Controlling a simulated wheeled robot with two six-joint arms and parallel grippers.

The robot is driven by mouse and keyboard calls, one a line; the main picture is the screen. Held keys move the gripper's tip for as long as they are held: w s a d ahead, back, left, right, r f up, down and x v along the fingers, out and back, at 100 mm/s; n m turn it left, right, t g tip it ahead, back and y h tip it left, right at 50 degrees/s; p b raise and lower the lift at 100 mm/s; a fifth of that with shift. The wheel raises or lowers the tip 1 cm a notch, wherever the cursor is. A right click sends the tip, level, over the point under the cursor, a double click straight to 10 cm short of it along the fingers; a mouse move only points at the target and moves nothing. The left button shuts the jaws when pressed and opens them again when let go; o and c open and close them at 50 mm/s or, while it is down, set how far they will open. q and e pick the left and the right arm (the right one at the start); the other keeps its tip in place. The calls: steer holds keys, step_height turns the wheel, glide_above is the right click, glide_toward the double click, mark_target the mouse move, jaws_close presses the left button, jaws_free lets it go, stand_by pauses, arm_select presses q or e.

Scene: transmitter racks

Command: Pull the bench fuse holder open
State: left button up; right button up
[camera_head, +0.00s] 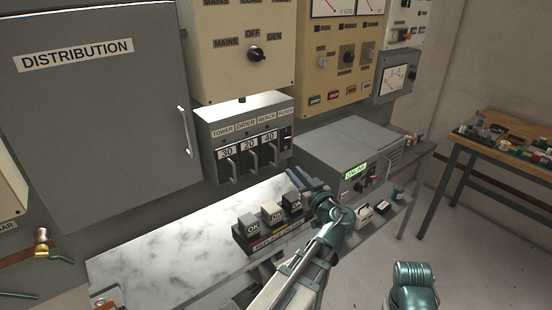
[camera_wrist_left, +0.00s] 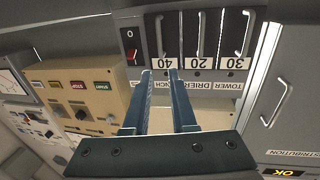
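The bench fuse holder (camera_head: 271,152) is the right-hand of three dark holders on the grey fuse panel, marked 40, with a metal bar handle. It looks pushed in. In the left wrist view, upside down, the bench holder (camera_wrist_left: 161,36) is the left one of the three. My left gripper (camera_head: 304,179) is below and right of it in the head view. In the left wrist view its two blue fingers (camera_wrist_left: 161,74) are apart and empty, pointing at the 40 label; the tips appear short of the handle. My right gripper is not in view.
The 20 holder (camera_head: 251,156) and 30 holder (camera_head: 230,164) sit to the left. A red switch (camera_wrist_left: 131,54) is beside the bench holder. Blocks marked OK (camera_head: 271,213) stand on the marble bench (camera_head: 165,245) below. A grey unit (camera_head: 350,150) stands right.

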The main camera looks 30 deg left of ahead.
mark_target(276, 153)
arm_select(q)
steer(key=x, duration=1.4)
steer(key=shift+s, duration=0.1)
jaws_close()
stand_by(1.1)
